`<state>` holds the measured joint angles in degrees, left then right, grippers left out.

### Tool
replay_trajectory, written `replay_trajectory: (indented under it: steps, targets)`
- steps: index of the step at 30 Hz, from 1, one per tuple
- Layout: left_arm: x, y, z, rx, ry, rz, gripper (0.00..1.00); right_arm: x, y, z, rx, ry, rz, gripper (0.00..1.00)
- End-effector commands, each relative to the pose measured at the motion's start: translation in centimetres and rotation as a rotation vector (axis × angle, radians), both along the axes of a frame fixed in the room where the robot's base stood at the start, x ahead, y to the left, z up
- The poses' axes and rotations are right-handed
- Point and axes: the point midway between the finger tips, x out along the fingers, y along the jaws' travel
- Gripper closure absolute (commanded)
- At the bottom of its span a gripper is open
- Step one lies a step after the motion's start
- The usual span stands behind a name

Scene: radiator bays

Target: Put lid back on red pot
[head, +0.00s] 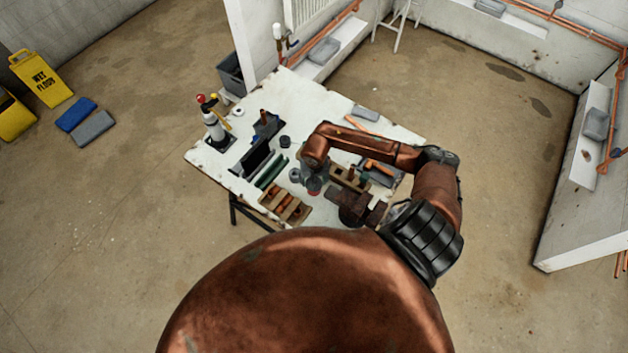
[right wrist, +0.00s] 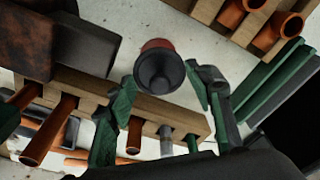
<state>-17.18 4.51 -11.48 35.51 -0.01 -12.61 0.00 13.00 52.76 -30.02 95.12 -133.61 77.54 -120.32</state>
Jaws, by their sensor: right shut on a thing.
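The red pot (right wrist: 156,45) shows in the right wrist view as a red rim behind a round dark lid (right wrist: 160,72). In the head view a bit of the red pot (head: 314,187) shows under my right gripper (head: 312,178), on the white table. My right gripper (right wrist: 163,78) has its green fingers on either side of the lid and is shut on it. The lid lies over the pot in this view; whether it rests on the pot or hangs just above cannot be told. My left gripper is not in view.
A wooden rack with copper pipes (right wrist: 185,121) stands close by, and another wooden rack (head: 286,205) is to the left. A dark block-like tool (right wrist: 60,42) is near the fingers.

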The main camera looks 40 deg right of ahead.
Motion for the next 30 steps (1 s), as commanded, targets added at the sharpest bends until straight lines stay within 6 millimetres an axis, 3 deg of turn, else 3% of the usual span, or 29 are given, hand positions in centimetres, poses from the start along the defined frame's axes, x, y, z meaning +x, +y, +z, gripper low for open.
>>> replay_trajectory:
  steps: [30]
  targets:
    - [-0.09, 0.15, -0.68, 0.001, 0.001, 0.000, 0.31, -0.01, 0.00, 0.00, 0.000, 0.000, 0.000, 0.65]
